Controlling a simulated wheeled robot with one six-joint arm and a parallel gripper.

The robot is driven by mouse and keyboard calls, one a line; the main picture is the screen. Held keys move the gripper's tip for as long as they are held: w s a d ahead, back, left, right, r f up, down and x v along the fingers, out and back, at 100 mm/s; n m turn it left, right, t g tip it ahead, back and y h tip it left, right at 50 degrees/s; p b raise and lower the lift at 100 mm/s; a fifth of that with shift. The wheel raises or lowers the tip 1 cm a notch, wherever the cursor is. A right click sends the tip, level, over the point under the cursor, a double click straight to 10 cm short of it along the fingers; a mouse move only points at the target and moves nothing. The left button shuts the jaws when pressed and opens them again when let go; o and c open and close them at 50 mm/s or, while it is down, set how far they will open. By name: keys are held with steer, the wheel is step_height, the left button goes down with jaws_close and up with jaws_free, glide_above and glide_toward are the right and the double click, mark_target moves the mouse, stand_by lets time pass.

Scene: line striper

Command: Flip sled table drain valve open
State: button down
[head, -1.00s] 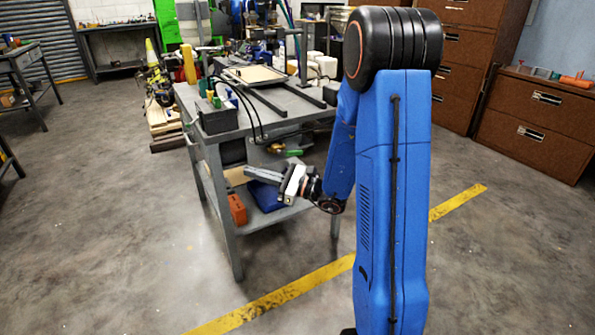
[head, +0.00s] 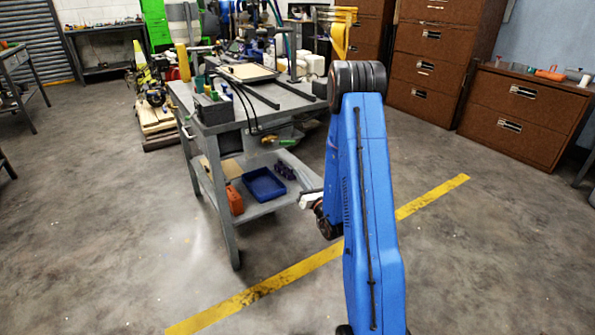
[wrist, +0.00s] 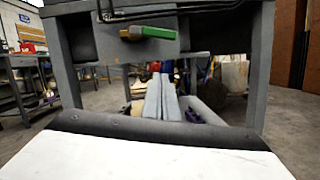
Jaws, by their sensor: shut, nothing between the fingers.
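The drain valve (head: 272,141) sits under the sled table's top edge, a small brass body with a green handle (head: 286,142) lying about level and pointing right. In the wrist view the green handle (wrist: 158,32) is near the top, with the brass body (wrist: 129,33) at its left end. The sled table (head: 255,119) is grey metal. My gripper shows in the wrist view (wrist: 162,80) with its grey fingers together and empty, below the handle in the picture and apart from it. In the head view its white body is partly hidden by my arm.
The lower shelf holds a blue bin (head: 263,185), a red-orange box (head: 235,200) and dark purple parts (head: 285,171). Black hoses (head: 247,108) hang over the table's near edge. Table legs (wrist: 66,62) stand at both sides. Brown cabinets (head: 520,115) are at right. The near floor is clear.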

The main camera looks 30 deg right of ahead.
mark_target(284, 143)
steer(key=w+d+r, duration=0.1)
steer(key=w+r, duration=0.5)
steer(key=w, duration=0.2)
steer(key=shift+w+d, duration=0.1)
steer(key=shift+d, duration=0.05)
stand_by(0.5)
